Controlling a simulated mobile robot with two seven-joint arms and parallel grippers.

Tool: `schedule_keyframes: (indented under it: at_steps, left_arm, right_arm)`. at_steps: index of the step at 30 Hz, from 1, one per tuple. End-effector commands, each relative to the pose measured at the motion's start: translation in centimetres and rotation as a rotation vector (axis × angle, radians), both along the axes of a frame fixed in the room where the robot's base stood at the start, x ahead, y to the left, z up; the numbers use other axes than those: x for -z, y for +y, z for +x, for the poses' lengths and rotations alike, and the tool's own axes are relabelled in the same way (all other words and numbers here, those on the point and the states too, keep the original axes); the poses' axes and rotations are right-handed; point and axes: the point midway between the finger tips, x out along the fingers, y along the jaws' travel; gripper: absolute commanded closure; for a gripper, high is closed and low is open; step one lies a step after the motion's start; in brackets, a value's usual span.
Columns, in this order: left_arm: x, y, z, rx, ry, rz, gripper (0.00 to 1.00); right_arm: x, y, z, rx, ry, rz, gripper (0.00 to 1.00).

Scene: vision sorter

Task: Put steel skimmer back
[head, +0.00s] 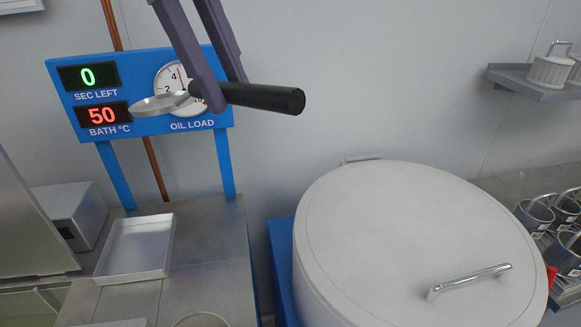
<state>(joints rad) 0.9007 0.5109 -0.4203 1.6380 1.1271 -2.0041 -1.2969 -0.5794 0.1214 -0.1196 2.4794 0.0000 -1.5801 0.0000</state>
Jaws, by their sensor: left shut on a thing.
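The steel skimmer has a round, shallow metal head (158,105) and a thick black handle (268,98). It is held up in the air in the upper left of the head view, head to the left and handle to the right. My left gripper (222,94) comes down from the top edge, its two purple fingers shut on the handle near the head. Part of the handle is hidden behind the near finger. My right gripper is not in view.
A blue display panel (62,80) on posts stands behind the skimmer, reading 0 seconds left and bath 50. A shallow metal tray (137,247) lies on the steel counter (205,260). A large lidded white drum (400,225) stands right. Several metal baskets (535,213) sit far right.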

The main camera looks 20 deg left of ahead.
Motion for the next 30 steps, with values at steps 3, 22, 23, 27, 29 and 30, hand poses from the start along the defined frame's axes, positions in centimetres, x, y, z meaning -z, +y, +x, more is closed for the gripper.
schedule_keyframes:
  at_steps: [3, 22, 23, 27, 29, 30]
  left_arm:
    - [6.1, 1.2, 1.0, 0.097, -0.008, 0.022, 1.00]
    - [25.4, 11.5, 4.0, 0.529, -0.081, 0.103, 1.00]
    - [26.0, 12.0, 4.0, 0.543, -0.084, 0.105, 1.00]
    - [27.8, 13.8, 4.1, 0.596, -0.097, 0.113, 1.00]
    - [28.3, 14.3, 4.1, 0.611, -0.100, 0.115, 1.00]
    - [28.4, 14.5, 4.1, 0.619, -0.101, 0.116, 1.00]
  right_arm:
    - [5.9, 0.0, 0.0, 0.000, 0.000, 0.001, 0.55]
    - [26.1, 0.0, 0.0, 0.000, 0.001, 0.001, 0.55]
    - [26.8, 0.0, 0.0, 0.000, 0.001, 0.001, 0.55]
    - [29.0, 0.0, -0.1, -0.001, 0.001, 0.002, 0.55]
    - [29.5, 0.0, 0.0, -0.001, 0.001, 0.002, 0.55]
    - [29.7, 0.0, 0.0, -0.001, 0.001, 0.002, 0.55]
